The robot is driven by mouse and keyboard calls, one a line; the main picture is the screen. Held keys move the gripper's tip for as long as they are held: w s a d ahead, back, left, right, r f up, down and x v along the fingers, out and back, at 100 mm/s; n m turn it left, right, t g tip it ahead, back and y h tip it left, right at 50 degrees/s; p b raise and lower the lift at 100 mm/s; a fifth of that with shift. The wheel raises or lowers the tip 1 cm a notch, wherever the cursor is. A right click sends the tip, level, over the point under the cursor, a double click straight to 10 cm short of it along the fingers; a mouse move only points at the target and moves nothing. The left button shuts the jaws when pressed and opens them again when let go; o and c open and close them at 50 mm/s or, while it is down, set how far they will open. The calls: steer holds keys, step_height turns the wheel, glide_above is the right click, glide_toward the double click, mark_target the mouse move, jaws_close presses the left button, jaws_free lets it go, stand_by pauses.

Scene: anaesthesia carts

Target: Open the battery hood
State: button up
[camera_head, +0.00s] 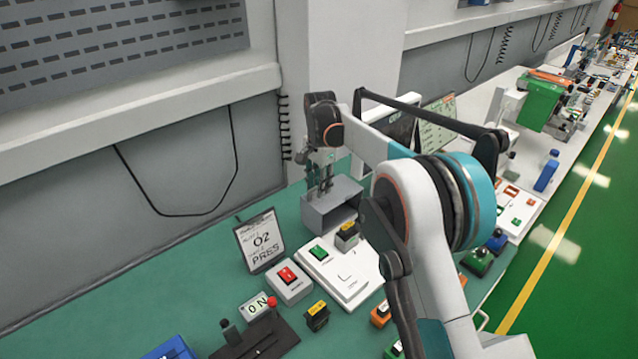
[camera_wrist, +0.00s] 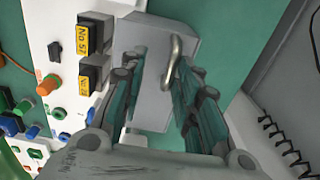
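The battery hood is taken to be the grey box (camera_head: 349,191) standing on the green bench top, with a dark opening on its front in the head view. In the wrist view its pale grey top (camera_wrist: 150,106) carries a bent metal handle (camera_wrist: 173,60). My gripper (camera_head: 321,188) is above the box, pointing down. In the wrist view my gripper (camera_wrist: 160,82) has its fingers apart, one on each side of the handle, with the handle nearer the right finger. I cannot tell whether they touch. In the head view the handle is hard to make out behind the fingers.
A white panel with a green switch (camera_head: 318,252) is in front of the box. A red-switch box (camera_head: 288,280) and an O2 sign (camera_head: 260,240) stand to the left. A wall (camera_head: 200,150) runs behind. Bare green bench lies at the left.

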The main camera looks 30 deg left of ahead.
steer(key=shift+r, duration=0.1)
step_height(320, 180, up, 12)
stand_by(0.5)
steer(key=shift+d, duration=0.1)
